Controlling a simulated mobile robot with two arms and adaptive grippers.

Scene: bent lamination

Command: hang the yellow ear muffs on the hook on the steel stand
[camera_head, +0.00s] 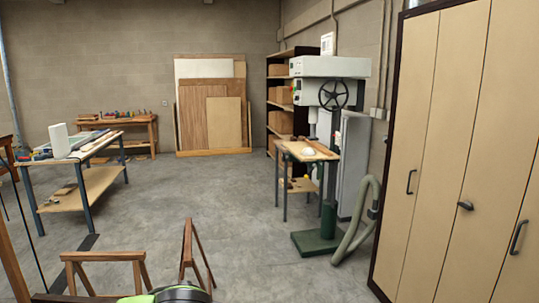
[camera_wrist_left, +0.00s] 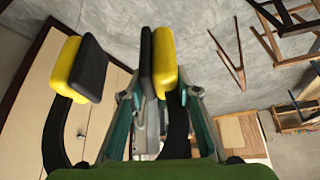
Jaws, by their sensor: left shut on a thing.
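The yellow ear muffs (camera_wrist_left: 165,60) fill the middle and left of the left wrist view. They have two yellow cups with black pads and a black headband that curves down behind my gripper. My left gripper (camera_wrist_left: 155,110), with teal fingers, is shut on the ear muffs and holds them clear of the floor. The exact contact is partly hidden. In the head view only a green and black rounded part shows at the bottom edge, and I cannot tell the muffs there. The steel stand and its hook are not recognisable in either view. My right gripper is not in view.
Tall beige lockers (camera_head: 440,150) stand close on the right. A drill press (camera_head: 331,75) and small table (camera_head: 308,154) are beyond them. A workbench (camera_head: 95,181) stands left. Wooden trestles (camera_head: 103,257) stand at front left. The concrete floor (camera_head: 230,190) between is open.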

